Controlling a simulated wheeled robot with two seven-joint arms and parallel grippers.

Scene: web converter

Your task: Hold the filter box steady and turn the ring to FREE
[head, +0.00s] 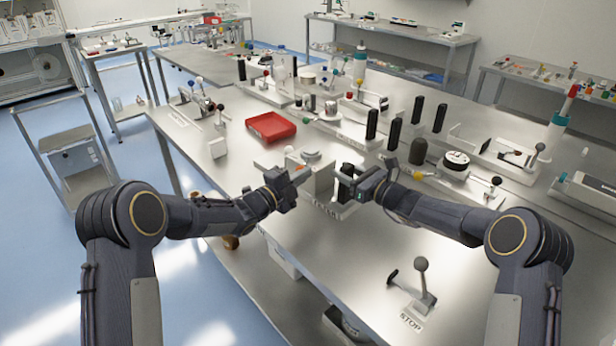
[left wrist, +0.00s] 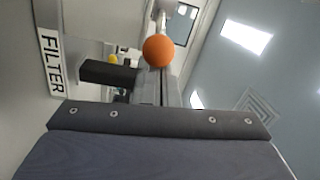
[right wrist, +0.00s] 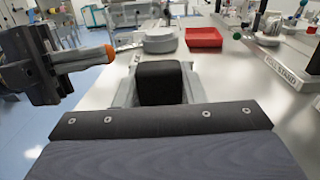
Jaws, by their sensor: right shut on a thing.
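The filter box (head: 324,182) is a light grey box at the front edge of the bench. Its FILTER label (left wrist: 52,62) shows in the left wrist view. My right gripper (head: 350,184) is shut on the box's black handle (right wrist: 160,82), which sits between its fingers in the right wrist view. A grey round ring (right wrist: 160,40) shows behind the handle. An orange knob (left wrist: 158,50) is at the tips of my left gripper (head: 297,178), left of the box. Whether the left fingers are closed on the knob cannot be told. The ring's markings are not readable.
A red tray (head: 271,126) lies behind the box. A lever by a STOP label (head: 411,321) stands at front right. The bench between it and the box is clear.

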